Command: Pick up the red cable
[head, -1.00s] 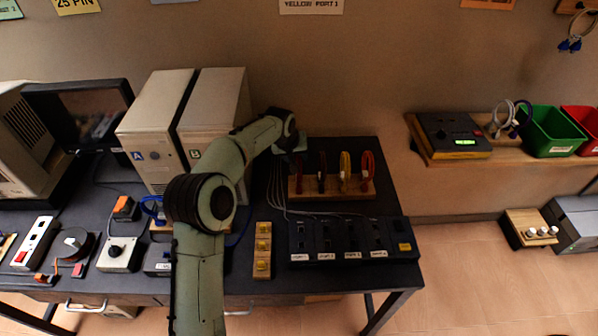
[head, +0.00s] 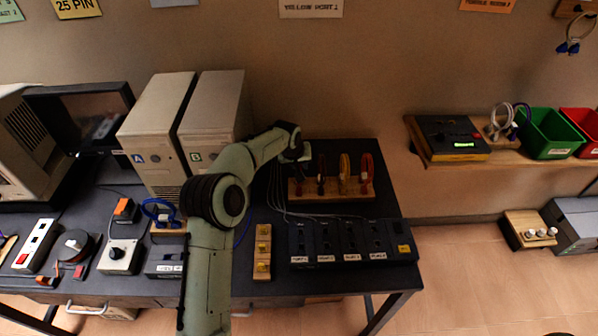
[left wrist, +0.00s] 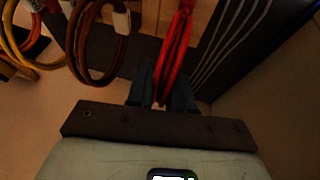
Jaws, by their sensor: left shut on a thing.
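The red cable (left wrist: 178,45) is a looped bundle, seen close up in the left wrist view. It passes between the fingers of my left gripper (left wrist: 162,90), which is shut on it. In the head view my left gripper (head: 302,158) is at the left end of a wooden cable rack (head: 335,196), and the red cable there (head: 307,183) is small and partly covered by the gripper. Whether the cable is clear of the rack is hard to tell. My right gripper is not in view.
A brown cable (left wrist: 95,45) and a yellow cable (left wrist: 25,45) hang close beside the red one; another red cable (head: 366,172) is at the rack's right end. A dark port box (head: 350,241) stands in front of the rack. Two computer towers (head: 215,110) stand left.

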